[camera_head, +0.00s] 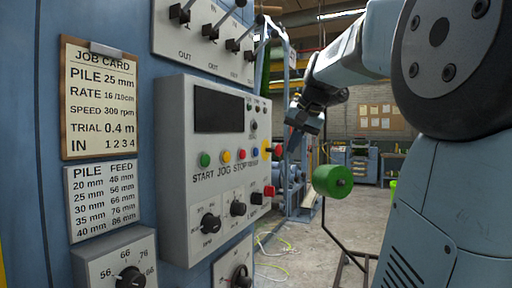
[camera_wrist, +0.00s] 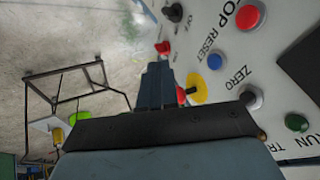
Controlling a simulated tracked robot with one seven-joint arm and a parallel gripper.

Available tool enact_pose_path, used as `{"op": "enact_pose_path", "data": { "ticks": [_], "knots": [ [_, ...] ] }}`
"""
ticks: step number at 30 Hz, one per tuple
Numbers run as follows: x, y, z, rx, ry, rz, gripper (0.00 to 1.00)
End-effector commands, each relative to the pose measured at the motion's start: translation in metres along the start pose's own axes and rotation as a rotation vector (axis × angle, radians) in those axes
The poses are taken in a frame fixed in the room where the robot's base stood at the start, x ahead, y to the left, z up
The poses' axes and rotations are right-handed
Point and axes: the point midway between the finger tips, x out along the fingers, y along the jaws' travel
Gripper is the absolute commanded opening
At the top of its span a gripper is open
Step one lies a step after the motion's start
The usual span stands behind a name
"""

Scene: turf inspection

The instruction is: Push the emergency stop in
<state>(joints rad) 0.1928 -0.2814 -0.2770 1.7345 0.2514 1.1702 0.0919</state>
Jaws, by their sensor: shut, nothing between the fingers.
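The emergency stop is a red mushroom button (camera_head: 278,150) on a yellow base, standing out from the right side of the grey control panel (camera_head: 174,150). In the wrist view its yellow disc (camera_wrist: 200,87) shows, and its red head (camera_wrist: 181,95) is partly hidden behind my fingers. My gripper (camera_head: 293,143) is shut and empty, pointing down beside the red head. In the wrist view my closed fingertips (camera_wrist: 155,72) lie just left of the button. I cannot tell whether they touch it.
A row of coloured buttons, including a red stop button (camera_head: 241,154), lines the panel face. A red switch (camera_head: 270,191) sits below the emergency stop. A green cylinder (camera_head: 332,181) hangs to the right. Open floor lies beyond.

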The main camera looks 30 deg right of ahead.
Motion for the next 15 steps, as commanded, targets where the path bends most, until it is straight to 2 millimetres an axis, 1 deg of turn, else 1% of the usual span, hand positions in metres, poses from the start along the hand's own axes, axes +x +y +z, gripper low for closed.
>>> {"op": "enact_pose_path", "data": {
  "ticks": [1, 3, 6, 10, 12, 15],
  "knots": [
    [-0.005, 0.005, -0.020, 0.031, 0.011, 0.003, 0.00],
    [-0.012, 0.011, -0.042, 0.067, 0.025, 0.004, 0.00],
    [-0.021, 0.019, -0.068, 0.109, 0.043, 0.006, 0.00],
    [-0.030, 0.027, -0.092, 0.146, 0.060, 0.009, 0.00],
    [-0.033, 0.030, -0.100, 0.158, 0.066, 0.011, 0.00],
    [-0.036, 0.032, -0.105, 0.167, 0.071, 0.012, 0.00]
  ]
}}
